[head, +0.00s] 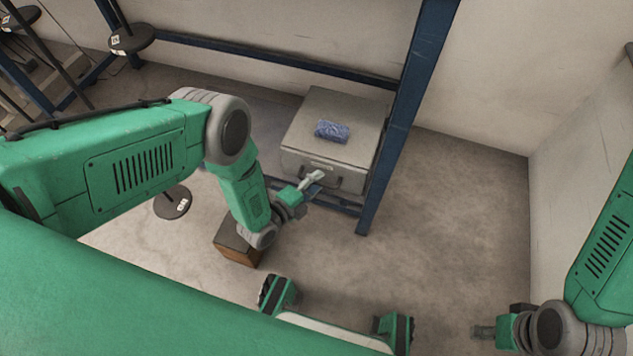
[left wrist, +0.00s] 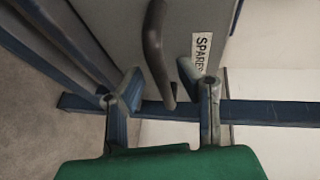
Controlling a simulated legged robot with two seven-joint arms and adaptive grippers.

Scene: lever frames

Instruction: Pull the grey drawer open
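The grey drawer unit (head: 309,134) stands on the low blue frame, and its front faces me. No gap shows along the front in the head view. A dark bar handle (left wrist: 157,50) crosses the drawer front beside a white "SPARES" label (left wrist: 202,48). My left gripper (head: 314,180) is at the drawer front. In the left wrist view its two fingers (left wrist: 164,98) are spread apart, with the end of the handle between them. I see no clear contact with either finger. My right gripper (head: 482,332) is low at the right, far from the drawer; its fingers are too small to read.
A blue rolled cloth (head: 332,131) lies on top of the grey unit. A blue upright post (head: 404,115) stands just right of it. A brown box (head: 237,245) is on the floor beneath my left arm. The floor (head: 450,210) on the right is clear.

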